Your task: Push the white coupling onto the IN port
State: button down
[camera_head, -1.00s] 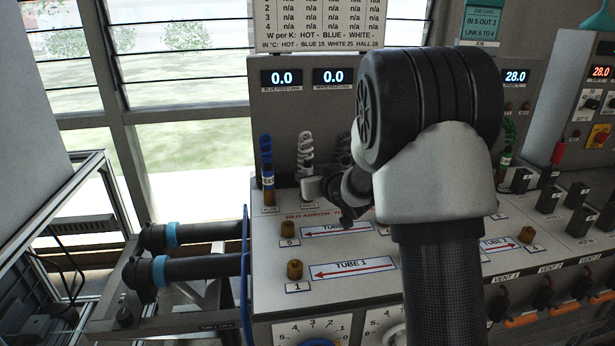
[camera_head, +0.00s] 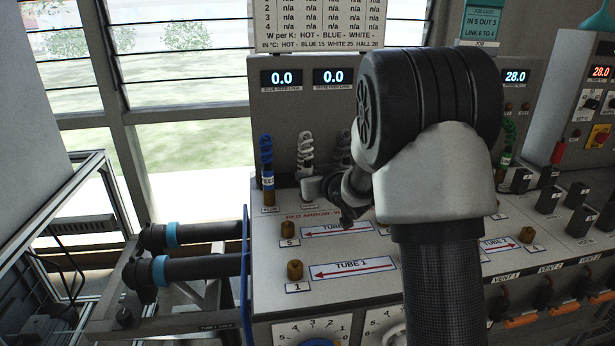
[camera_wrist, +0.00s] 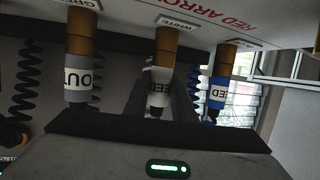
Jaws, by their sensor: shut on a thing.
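The white coupling (camera_wrist: 158,78), marked FEED, shows in the middle of the wrist view, in line with the brown peg (camera_wrist: 168,45) labelled WHITE and appearing to meet it. My gripper (camera_wrist: 160,98) is shut on this coupling. In the head view my gripper (camera_head: 314,188) is at the foot of the white coiled hose (camera_head: 306,152), and the coupling is mostly hidden. The job card (camera_head: 484,20) reads IN 5, OUT 3. Port 5 (camera_head: 288,229) is a bare brass stub in front of the gripper, at the left end of a red-arrow strip.
The blue coupling (camera_head: 268,184) stands close to the left of the gripper; it also shows in the wrist view (camera_wrist: 218,92). A grey OUT coupling (camera_wrist: 78,82) is on the other side. Port 1 (camera_head: 295,270) stands bare near the front. Dark tubes (camera_head: 200,270) lie left of the panel.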

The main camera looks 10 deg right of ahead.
aim_at(308, 167)
jog(key=shift+r, duration=0.2)
dwell(0.5)
notch_tip(308, 167, up, 6)
jog(key=p, duration=0.5)
jog(key=shift+r, duration=0.25)
